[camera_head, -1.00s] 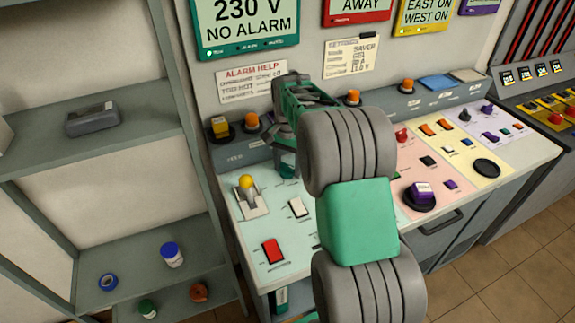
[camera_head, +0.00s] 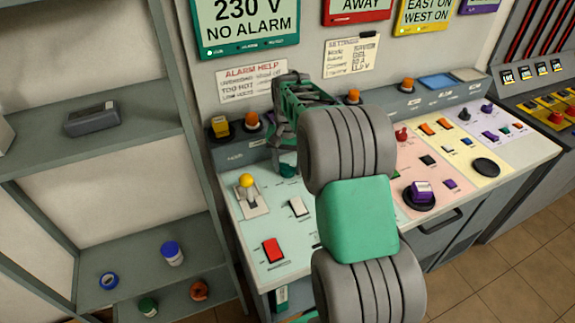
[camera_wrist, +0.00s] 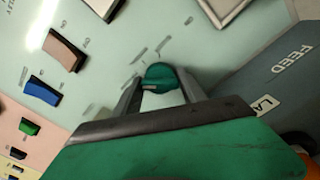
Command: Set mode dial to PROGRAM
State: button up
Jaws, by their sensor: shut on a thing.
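The mode dial is a round teal knob (camera_wrist: 162,76) on the pale green panel, with a light mark on its lower-left side in the wrist view. In the head view the dial (camera_head: 287,171) shows just below my gripper (camera_head: 285,160), at the panel's back edge. In the wrist view the two grey fingers of my gripper (camera_wrist: 158,92) are on either side of the dial, shut on it. The small labels around it are too blurred to read, so the setting cannot be told.
A yellow-knobbed lever (camera_head: 247,182), a white rocker switch (camera_head: 298,207) and a red switch (camera_head: 272,249) are near the dial. An orange button (camera_head: 252,120) stands on the ledge behind. A grey shelf unit (camera_head: 95,130) is at the left.

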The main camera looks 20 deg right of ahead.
aim_at(288, 165)
jog(key=o, duration=1.2)
notch_tip(288, 165, up, 7)
jog(key=shift+r+b, duration=0.2)
jog(key=shift+b, duration=0.15)
jog(key=shift+r, duration=0.25)
